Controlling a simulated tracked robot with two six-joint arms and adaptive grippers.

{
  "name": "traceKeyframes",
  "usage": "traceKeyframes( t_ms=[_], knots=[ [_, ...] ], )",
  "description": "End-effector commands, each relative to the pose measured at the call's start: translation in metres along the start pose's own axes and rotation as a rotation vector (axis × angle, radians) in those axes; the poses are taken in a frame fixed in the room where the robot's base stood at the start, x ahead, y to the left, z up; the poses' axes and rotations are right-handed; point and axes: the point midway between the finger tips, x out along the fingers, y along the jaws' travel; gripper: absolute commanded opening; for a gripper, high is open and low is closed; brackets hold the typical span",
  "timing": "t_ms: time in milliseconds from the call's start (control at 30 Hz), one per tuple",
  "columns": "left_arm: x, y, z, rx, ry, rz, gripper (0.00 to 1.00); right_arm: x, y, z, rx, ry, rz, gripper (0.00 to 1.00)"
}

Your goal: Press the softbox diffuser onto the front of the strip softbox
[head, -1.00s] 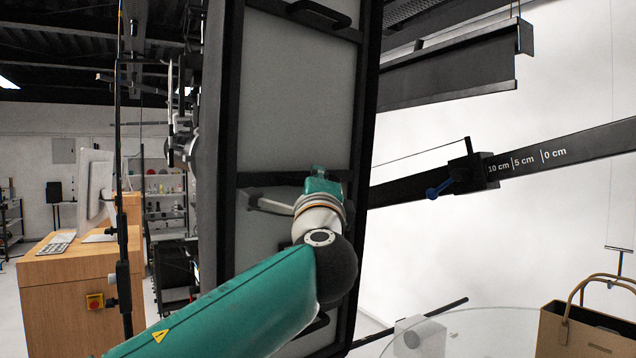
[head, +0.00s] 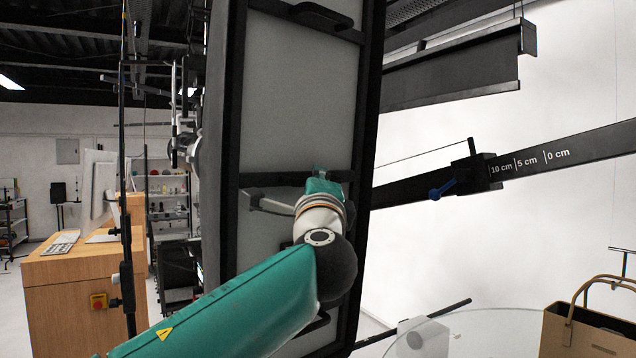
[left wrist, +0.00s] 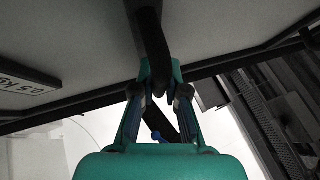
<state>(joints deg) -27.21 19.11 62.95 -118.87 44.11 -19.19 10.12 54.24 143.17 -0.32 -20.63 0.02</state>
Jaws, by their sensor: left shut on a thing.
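The softbox diffuser (head: 298,95) is a tall grey panel with a black frame, a crossbar and black handles, nearly upright in the middle of the head view. The strip softbox (head: 216,150) is behind it; only a dark side edge shows, and I cannot tell whether the two touch. My left gripper (head: 322,180) is at the crossbar, partly hidden by its own wrist. In the left wrist view its fingers (left wrist: 159,84) are closed around the diffuser's black handle (left wrist: 152,42), with the grey panel and a weight label above. My right gripper is not in view.
A black arm (head: 525,162) with a centimetre scale and a blue-lever clamp runs right from behind the panel. A clear round tabletop (head: 470,330) and a paper bag (head: 585,335) are at lower right. A wooden desk (head: 75,300) stands at left.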

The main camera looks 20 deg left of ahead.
Motion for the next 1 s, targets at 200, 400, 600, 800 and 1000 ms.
traceKeyframes(
  t_ms=[200, 400, 600, 800, 1000],
  knots=[
    [0.001, -0.003, 0.005, -0.002, -0.010, -0.004, 0.18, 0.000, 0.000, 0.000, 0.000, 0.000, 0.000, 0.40],
    [0.001, -0.002, 0.004, -0.001, -0.006, -0.003, 0.42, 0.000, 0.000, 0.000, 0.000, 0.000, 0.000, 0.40],
    [0.000, 0.001, 0.001, 0.000, -0.002, 0.001, 0.42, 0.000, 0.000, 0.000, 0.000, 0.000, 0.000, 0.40],
    [-0.006, 0.000, 0.000, 0.000, 0.000, 0.001, 0.42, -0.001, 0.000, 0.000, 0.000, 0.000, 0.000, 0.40],
    [-0.028, -0.001, 0.001, -0.001, 0.000, -0.001, 0.42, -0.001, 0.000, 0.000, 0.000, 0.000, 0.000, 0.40]
  ],
)
